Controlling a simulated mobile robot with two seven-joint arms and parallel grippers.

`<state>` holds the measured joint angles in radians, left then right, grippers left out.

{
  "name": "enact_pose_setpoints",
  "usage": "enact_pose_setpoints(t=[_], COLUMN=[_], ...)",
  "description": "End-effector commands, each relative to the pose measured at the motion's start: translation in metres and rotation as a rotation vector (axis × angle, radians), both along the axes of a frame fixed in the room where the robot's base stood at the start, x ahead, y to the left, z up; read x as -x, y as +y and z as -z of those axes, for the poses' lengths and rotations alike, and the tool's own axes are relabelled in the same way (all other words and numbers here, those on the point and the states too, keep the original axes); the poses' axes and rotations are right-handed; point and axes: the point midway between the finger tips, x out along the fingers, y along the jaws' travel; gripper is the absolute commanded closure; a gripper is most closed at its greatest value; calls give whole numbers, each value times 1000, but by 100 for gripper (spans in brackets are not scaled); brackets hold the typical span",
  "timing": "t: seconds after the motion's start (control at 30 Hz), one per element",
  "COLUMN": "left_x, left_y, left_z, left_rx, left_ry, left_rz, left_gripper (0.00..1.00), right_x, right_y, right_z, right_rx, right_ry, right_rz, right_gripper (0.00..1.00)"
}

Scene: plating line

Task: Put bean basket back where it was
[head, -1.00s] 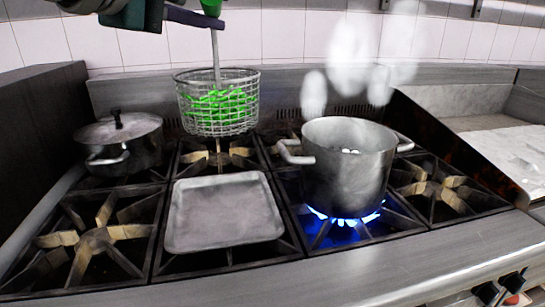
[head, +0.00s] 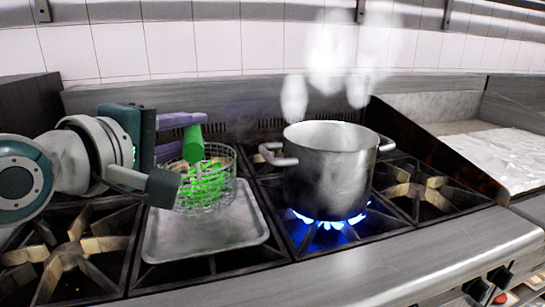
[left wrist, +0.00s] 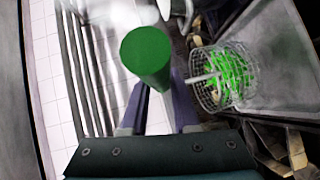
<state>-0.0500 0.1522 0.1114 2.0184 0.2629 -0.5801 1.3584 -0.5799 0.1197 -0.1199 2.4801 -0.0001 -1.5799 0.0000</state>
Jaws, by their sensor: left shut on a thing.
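The bean basket (head: 222,193) is a round wire basket full of green beans with a green handle (head: 193,143). My left gripper (head: 183,136), with purple fingers, is shut on that handle. The basket is upright over the back part of the grey metal tray (head: 225,235); I cannot tell whether it touches it. In the left wrist view the handle (left wrist: 147,55) stands close in front of the fingers (left wrist: 158,105) and the basket (left wrist: 222,75) is beyond it, to the right. My right gripper is not in view.
A steaming steel pot (head: 325,175) stands on a lit blue flame (head: 330,220) right of the tray. Bare burners show at the front left (head: 72,250) and the right (head: 420,188). A steel counter (head: 500,155) lies beyond a dark side panel.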

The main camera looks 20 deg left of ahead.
Motion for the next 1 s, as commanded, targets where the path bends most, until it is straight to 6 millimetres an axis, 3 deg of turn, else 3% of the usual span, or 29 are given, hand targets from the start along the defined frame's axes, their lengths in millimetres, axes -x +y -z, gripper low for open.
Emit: enact_pose_setpoints(t=[0.2, 0.63, 0.67, 0.9, 1.0], left_x=[0, 0, 0, 0, 0], left_y=[1, 0, 0, 0, 0], left_z=[31, 37, 39, 39, 39], left_rx=[-5, -3, 1, 0, 0], left_ry=[-3, -5, 3, 3, 3], left_rz=[-1, -1, -1, 0, 0], left_gripper=[100, 100, 68, 42, 42], right_x=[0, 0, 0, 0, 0], right_y=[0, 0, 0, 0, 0], right_z=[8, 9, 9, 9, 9], right_rx=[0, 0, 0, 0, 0], right_ry=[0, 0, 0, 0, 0], right_rz=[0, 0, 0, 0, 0], right_gripper=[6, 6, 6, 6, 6])
